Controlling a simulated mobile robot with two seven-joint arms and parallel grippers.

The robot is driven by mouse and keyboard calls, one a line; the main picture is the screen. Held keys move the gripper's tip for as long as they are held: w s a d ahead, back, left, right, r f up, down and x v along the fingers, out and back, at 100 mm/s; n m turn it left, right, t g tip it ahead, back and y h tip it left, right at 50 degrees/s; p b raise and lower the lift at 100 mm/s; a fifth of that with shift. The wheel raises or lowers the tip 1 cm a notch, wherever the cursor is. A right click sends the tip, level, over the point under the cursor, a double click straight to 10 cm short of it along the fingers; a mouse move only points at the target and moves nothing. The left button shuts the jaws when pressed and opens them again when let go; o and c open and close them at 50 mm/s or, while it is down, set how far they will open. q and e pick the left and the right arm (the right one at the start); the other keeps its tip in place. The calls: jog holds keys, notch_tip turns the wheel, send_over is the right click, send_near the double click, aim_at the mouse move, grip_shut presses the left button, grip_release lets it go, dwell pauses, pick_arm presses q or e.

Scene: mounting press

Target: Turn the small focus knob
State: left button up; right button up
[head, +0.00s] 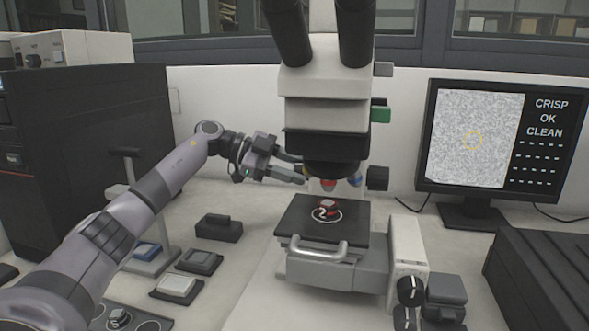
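The microscope (327,100) stands in the middle of the bench. A black knob (377,178) sticks out on the right side of its lower head. A larger black knob (410,290) with a white mark is on the right of the base, and another knob (405,318) is below it, partly cut off. I cannot tell for certain which is the small focus knob. My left gripper (300,175) reaches in from the left, beside the microscope's lower head and above the stage's left edge. Its fingertips are partly lost against the dark parts. My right gripper is out of view.
A small red-topped sample (328,205) sits on the black stage (300,218). The monitor (480,140) at right reads CRISP, OK, CLEAN. Several small switch boxes and a stand (150,260) lie left. A ribbed black box (540,275) is at front right.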

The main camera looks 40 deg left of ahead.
pick_arm(q)
jog(key=shift+s+d+f+m+t+b, duration=0.15)
jog(key=shift+m+t+b, duration=0.6)
jog(key=shift+m+b, duration=0.5)
jog(key=shift+f+m+t+b, duration=0.15)
jog(key=shift+m+t+b, duration=0.7)
jog(key=shift+m, duration=0.7)
jog(key=o, duration=1.1)
jog(key=shift+c, duration=0.2)
